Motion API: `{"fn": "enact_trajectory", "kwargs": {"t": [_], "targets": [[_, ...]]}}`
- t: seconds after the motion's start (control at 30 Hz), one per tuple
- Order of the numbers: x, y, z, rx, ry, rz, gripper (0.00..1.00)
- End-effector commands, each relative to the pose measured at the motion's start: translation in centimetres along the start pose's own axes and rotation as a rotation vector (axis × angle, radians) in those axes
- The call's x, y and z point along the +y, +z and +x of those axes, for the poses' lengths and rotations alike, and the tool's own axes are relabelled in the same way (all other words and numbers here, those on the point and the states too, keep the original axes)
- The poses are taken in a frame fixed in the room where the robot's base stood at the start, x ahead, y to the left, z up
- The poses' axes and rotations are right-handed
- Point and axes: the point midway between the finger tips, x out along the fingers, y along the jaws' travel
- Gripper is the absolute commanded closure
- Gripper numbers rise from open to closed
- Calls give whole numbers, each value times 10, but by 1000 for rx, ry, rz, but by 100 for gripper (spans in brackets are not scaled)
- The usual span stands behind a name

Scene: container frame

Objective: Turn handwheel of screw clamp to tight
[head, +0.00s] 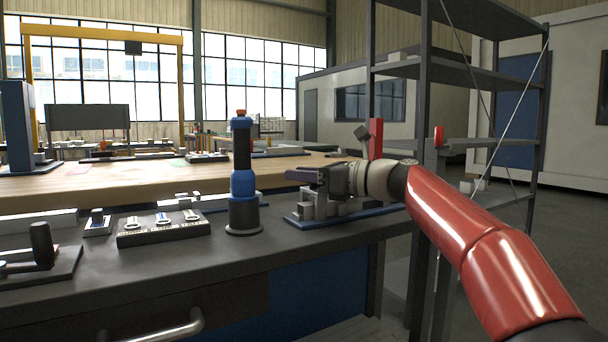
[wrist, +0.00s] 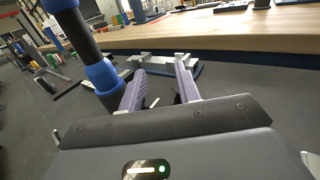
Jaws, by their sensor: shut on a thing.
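The screw clamp (head: 307,210) is a grey block assembly on a blue base plate at the right part of the dark bench. It also shows beyond the fingers in the wrist view (wrist: 160,61), as pale metal parts. My gripper (head: 296,174) is at the top of the clamp, reaching in from the right. In the wrist view its two purple fingers (wrist: 160,70) stand a little apart, on either side of the clamp's middle. The gripper is shut on the handwheel, which is mostly hidden by the fingers, so its turn angle cannot be read.
A dark post with blue collars (head: 243,185) stands on the bench left of the clamp, close to the left finger in the wrist view. A dark tray with several tools (head: 163,229) lies farther left. A wooden tabletop (head: 150,180) runs behind. A metal shelf (head: 455,75) stands right.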

Motion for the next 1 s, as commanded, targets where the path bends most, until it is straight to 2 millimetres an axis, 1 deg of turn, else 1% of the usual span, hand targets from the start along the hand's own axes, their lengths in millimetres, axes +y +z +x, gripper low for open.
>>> {"fn": "enact_trajectory", "kwargs": {"t": [0.27,0.47,1.0], "targets": [[0,0,0,1,-33,-2,90],[-1,0,0,1,-133,-2,90],[-9,3,-3,2,-619,-2,90]]}}
